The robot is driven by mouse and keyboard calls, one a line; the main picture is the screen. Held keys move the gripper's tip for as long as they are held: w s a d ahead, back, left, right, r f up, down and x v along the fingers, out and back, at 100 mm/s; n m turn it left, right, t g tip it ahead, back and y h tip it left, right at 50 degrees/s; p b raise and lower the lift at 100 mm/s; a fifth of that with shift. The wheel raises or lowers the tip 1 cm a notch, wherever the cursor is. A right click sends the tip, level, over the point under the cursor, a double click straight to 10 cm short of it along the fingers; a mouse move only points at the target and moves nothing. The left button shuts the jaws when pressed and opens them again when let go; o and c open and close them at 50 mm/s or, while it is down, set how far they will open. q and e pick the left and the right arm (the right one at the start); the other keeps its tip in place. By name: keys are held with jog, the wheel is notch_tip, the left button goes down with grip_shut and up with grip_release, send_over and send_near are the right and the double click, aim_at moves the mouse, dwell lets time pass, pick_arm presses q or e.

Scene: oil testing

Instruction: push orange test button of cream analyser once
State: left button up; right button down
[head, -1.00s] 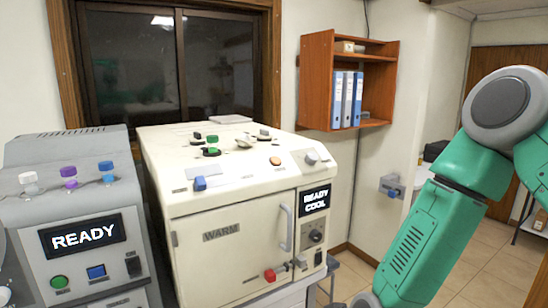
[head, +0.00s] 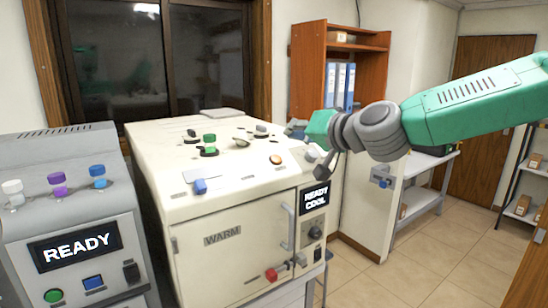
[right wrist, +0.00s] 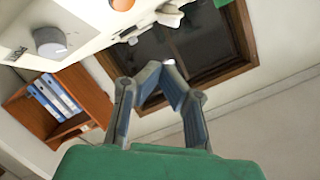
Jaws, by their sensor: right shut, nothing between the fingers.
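The cream analyser (head: 190,213) stands in the middle of the head view, with "WARM" on its door and "READY COOL" on its small screen. Its round orange button (head: 276,159) is on the top panel near the right front edge. It also shows in the right wrist view, cut by the top edge (right wrist: 122,4). My right gripper (head: 292,128) is over the analyser's right side, behind and to the right of the button and apart from it. Its two blue-grey fingers (right wrist: 162,68) are shut and empty. My left gripper is out of view.
A grey analyser (head: 70,210) with a "READY" screen stands at the left. Green and black knobs (head: 209,143) rise from the cream top. A wooden shelf (head: 305,70) with blue binders is on the wall behind my right arm. Open floor lies at the right.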

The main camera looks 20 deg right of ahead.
aim_at(276, 159)
jog(key=shift+w+d+r, duration=0.1)
jog(key=shift+d+r, duration=0.3)
jog(key=shift+r, duration=0.4)
jog(key=w+f+b, duration=0.1)
jog(key=f, duration=0.1)
jog(key=w+a+f+b, duration=0.1)
jog(key=f+b, duration=0.1)
jog(key=w+f+b, duration=0.1)
jog(key=w+f, duration=0.1)
jog(key=shift+a+f+b, duration=0.25)
jog(key=shift+a+b, duration=0.05)
jog(key=shift+b, duration=0.1)
jog(key=shift+w+a+f+b, duration=0.15)
jog(key=shift+w+f+b, duration=0.2)
jog(key=shift+w+f, duration=0.05)
dwell(0.6)
jog(key=shift+w+a+f, duration=0.1)
jog(key=shift+w+f, duration=0.05)
jog(key=shift+f, duration=0.1)
